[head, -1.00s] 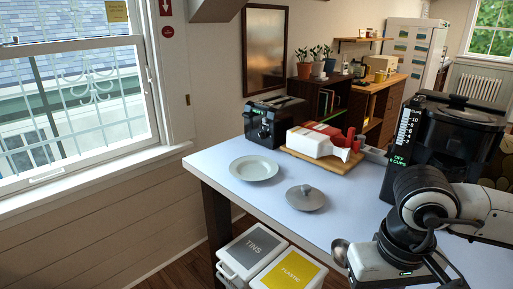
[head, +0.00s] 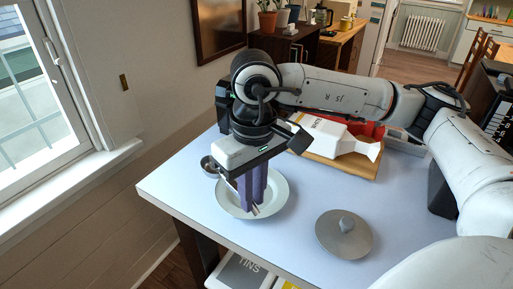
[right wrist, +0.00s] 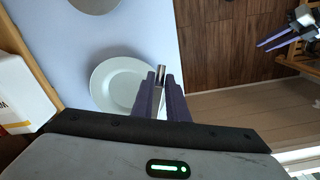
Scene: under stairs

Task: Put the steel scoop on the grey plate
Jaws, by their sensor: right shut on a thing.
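The pale grey plate (head: 279,202) lies near the table's left corner, partly hidden by my right gripper; it also shows in the right wrist view (right wrist: 106,90). My right gripper (head: 254,205) points down over the plate, shut on the steel scoop. The scoop's round bowl (head: 208,166) shows left of the gripper, by the plate's far-left rim. A thin steel handle (right wrist: 161,74) shows between the fingers in the right wrist view. I cannot tell whether the scoop touches the plate. My left gripper (right wrist: 262,48) shows at the upper right of that view, its opening unclear.
A grey lid with a knob (head: 343,235) lies right of the plate. A wooden board (head: 358,166) with a white bottle-like container (head: 326,134) and red items stands behind. Bins (head: 242,272) stand below the table's front edge. The table between plate and lid is clear.

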